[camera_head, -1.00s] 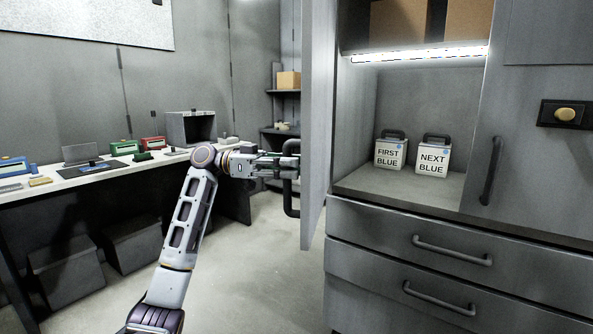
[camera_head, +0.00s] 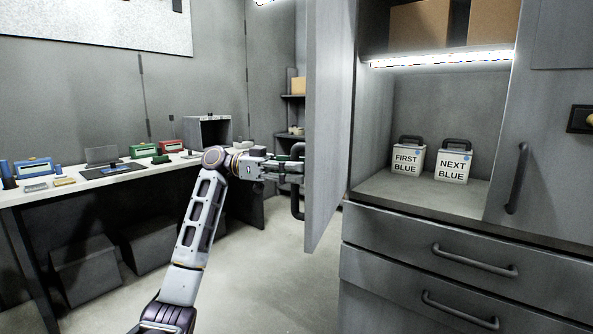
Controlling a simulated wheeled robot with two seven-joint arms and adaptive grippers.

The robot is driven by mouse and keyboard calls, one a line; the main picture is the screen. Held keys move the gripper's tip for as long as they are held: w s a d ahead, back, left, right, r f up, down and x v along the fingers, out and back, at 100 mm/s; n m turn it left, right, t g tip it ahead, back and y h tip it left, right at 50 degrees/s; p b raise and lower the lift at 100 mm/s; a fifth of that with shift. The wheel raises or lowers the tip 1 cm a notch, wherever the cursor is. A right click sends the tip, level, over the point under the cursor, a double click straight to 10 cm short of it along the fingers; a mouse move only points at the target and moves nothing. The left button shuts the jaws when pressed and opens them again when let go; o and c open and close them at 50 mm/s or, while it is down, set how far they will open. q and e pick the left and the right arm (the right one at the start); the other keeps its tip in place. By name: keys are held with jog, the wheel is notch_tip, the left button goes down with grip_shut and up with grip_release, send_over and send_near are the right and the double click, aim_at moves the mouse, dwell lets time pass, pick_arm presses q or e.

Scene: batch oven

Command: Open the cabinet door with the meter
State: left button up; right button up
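The grey cabinet door (camera_head: 330,120) stands swung open toward me on the left side of the cabinet. Its dark bar handle (camera_head: 298,205) is on the door's far face. My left gripper (camera_head: 292,170) is at this handle, with its fingers around the bar's upper part; the exact finger gap is too small to tell. Inside the open compartment stand two white, dark-handled boxes, one labelled FIRST BLUE (camera_head: 408,160) and one labelled NEXT BLUE (camera_head: 454,166). I cannot make out a meter by name. My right gripper is out of view.
Two drawers with bar handles (camera_head: 475,262) lie below the compartment. A closed door with a handle (camera_head: 516,178) is at right. A long bench (camera_head: 75,190) with coloured devices stands at left. Floor (camera_head: 265,275) between bench and cabinet is clear.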

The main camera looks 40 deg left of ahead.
pick_arm(q)
jog(key=v, duration=1.2)
dwell(0.4)
jog(key=shift+a+r, duration=0.1)
dwell(0.5)
